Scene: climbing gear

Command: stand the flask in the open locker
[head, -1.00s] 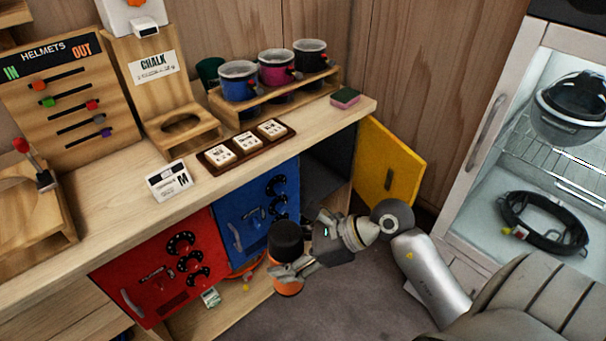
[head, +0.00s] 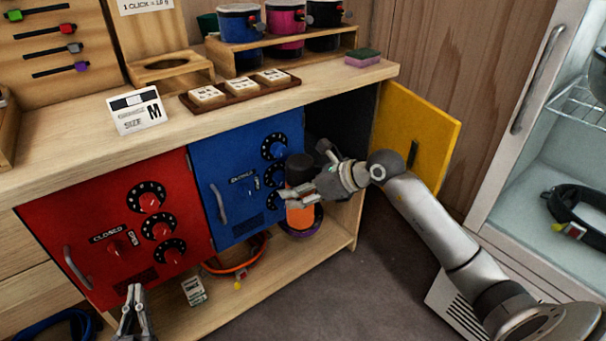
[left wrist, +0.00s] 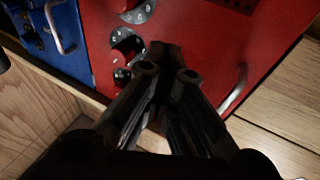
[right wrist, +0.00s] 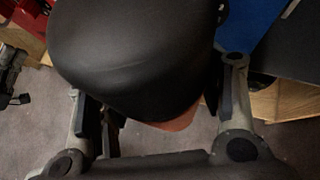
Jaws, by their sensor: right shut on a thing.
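The flask (head: 301,214) is orange with a black cap, and it is upright. My right gripper (head: 312,190) is shut around it, holding it in front of the blue door's right edge. In the right wrist view the black cap (right wrist: 140,55) fills the space between the fingers and hides most of the body. The open locker (head: 345,118) has a dark interior, up and right of the flask; its yellow door (head: 425,135) is swung out to the right. My left gripper (head: 133,300) is shut and empty, low in front of the red door (left wrist: 200,45).
The closed blue door (head: 240,180) and red locker door carry dials and handles. A lower shelf (head: 265,285) holds an orange ring, a small card and a purple thing behind the flask. A glass-doored cabinet (head: 535,130) stands right. Floor in front is clear.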

